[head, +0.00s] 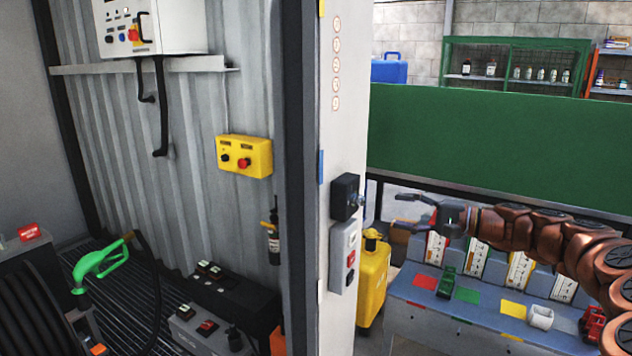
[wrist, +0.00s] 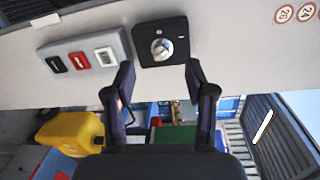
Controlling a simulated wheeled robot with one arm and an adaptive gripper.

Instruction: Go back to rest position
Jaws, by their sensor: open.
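My gripper (head: 408,210) is at the end of my copper-coloured arm, which reaches in from the right in the head view. Its fingers point left toward a white post (head: 345,130). In the wrist view the gripper (wrist: 160,80) is open, with its two dark fingers apart and nothing between them. A black box with a round silver knob (wrist: 162,48) is on the post just beyond the fingertips. The box also shows in the head view (head: 344,196). I cannot tell whether the fingers touch it.
A grey switch panel (head: 345,256) is below the black box. A yellow canister (head: 372,280) stands behind the post. A bench (head: 420,324) with coloured squares lies under my arm, and a green panel (head: 480,135) is behind it. A yellow control box (head: 244,156) is on the left wall.

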